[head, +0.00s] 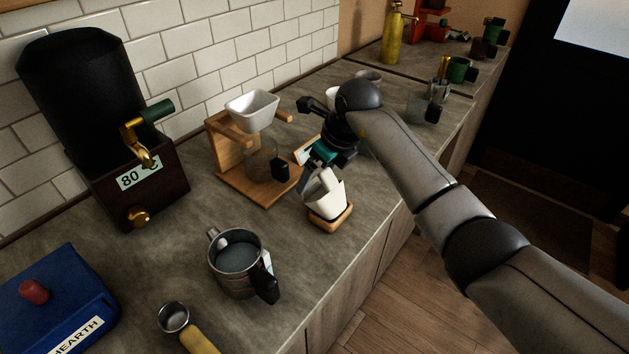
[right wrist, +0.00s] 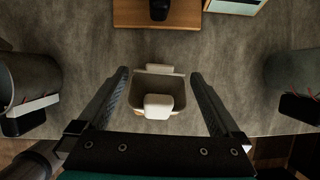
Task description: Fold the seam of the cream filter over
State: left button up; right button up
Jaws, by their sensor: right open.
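The cream filter (head: 326,198) stands on a small wooden base (head: 330,221) near the counter's front edge, partly covered by my right gripper (head: 318,178). In the right wrist view the filter (right wrist: 141,92) is an open cup with a pale tab (right wrist: 158,106) on its near side and a smaller tab (right wrist: 159,69) at its far rim. I cannot tell which tab is the seam. My right gripper (right wrist: 159,76) is open, its fingers either side of the filter with gaps showing. My left gripper is not in view.
A wooden stand (head: 233,181) holds a white dripper (head: 252,110) above a glass jug (head: 264,163). A metal pitcher (head: 237,262) stands at the front. A black hopper machine (head: 85,95) and blue box (head: 58,301) are at left. Cups line the counter behind my arm.

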aim_at(313, 182)
jog(key=shift+x, duration=1.5)
jog(key=c, duration=1.1)
jog(key=shift+d, duration=0.1)
